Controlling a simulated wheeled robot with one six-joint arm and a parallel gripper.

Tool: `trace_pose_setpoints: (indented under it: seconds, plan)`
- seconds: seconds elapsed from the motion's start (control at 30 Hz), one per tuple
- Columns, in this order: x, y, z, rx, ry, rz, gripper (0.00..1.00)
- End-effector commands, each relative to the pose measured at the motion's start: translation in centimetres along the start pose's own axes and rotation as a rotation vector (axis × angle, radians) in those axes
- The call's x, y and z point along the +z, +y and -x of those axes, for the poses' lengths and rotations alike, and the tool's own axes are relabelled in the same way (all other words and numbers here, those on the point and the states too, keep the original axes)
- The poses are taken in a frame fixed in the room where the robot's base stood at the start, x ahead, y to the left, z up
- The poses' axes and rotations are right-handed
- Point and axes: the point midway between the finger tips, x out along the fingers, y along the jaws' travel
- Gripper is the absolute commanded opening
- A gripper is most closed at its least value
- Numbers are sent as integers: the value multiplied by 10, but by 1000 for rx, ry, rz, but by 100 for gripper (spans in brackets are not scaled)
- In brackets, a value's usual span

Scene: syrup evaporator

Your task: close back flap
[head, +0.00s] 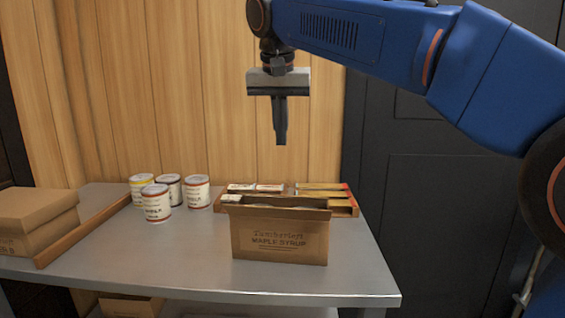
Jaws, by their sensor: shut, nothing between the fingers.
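A brown cardboard box (279,240) printed with "MAPLE SYRUP" stands upright near the front of the grey metal table. Its top edge shows raised cardboard, and a narrow strip of the inside shows behind the front edge. I cannot clearly make out the back flap from this low angle, and most of the inside is hidden. My gripper (280,140) points straight down above the box, well clear of it. Its fingers are together and empty.
A wooden tray (345,209) with flat packs stands behind the box. Several labelled cans (157,205) stand to the left. Flat cartons (38,211) lie at the far left beside a wooden rail (85,232). The table (180,262) is clear left of the box. A plank wall stands behind.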

Motion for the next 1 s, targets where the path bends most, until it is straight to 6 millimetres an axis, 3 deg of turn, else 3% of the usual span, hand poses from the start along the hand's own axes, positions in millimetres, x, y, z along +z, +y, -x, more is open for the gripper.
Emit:
trace_pose_setpoints:
  seconds: [0.6, 1.0]
  plan:
    - [3, 1, -99, 1, -3, 1, 0]
    - [28, 1, -123, 0, -1, 0, 0]
